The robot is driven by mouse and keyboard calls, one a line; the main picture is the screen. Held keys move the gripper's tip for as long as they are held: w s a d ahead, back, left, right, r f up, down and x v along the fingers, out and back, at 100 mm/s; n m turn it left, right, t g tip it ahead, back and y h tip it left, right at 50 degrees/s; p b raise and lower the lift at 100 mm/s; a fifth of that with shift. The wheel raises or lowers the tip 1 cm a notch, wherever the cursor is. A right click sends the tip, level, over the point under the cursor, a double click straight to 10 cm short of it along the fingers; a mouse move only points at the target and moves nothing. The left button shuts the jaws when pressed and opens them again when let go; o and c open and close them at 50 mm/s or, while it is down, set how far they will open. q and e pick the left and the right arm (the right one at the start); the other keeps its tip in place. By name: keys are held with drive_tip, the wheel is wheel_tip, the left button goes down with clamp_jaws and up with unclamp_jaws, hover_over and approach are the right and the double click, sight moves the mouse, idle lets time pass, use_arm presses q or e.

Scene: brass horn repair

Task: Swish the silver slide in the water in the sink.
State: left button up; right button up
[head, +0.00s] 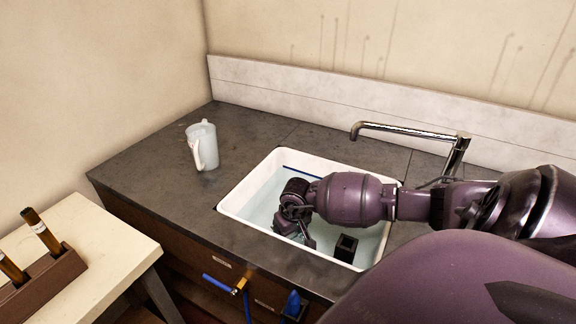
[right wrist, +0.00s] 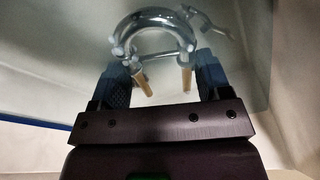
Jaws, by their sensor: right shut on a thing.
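The white sink (head: 232,197) is set into the dark counter and holds pale, clear water (head: 328,238). My right gripper (head: 296,234) points down into the left part of the sink, low at the water. In the right wrist view my right gripper (right wrist: 162,70) is shut on the silver slide (right wrist: 158,20), a shiny U-shaped tube with a crossbar and brass-coloured ends between the fingers. In the head view the slide is hidden by the gripper and arm. I cannot tell how deep it sits in the water. My left gripper is not in view.
A chrome faucet (head: 400,129) reaches over the sink's back edge. A dark square object (head: 346,247) is in the sink, right of my gripper. A white pitcher (head: 207,147) stands on the counter (head: 150,180) at left. A rack (head: 45,285) with brown tubes sits on the cream table.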

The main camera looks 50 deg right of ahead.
drive_tip(key=shift+s+f, duration=0.1)
drive_tip(key=shift+s, duration=0.5)
drive_tip(key=shift+w+a, duration=0.1)
drive_tip(key=shift+w, duration=0.15)
drive_tip(key=shift+w+a+b, duration=0.15)
drive_tip(key=shift+w+b, duration=0.25)
drive_tip(key=shift+w, duration=0.1)
drive_tip(key=shift+w+a+b, duration=0.2)
drive_tip(key=shift+w+b, duration=0.2)
drive_tip(key=shift+w, duration=0.4)
drive_tip(key=shift+s, duration=0.15)
drive_tip(key=shift+s+d+p, duration=0.2)
drive_tip(key=shift+s, duration=0.5)
drive_tip(key=shift+s+d+p, duration=0.2)
drive_tip(key=shift+s, duration=0.5)
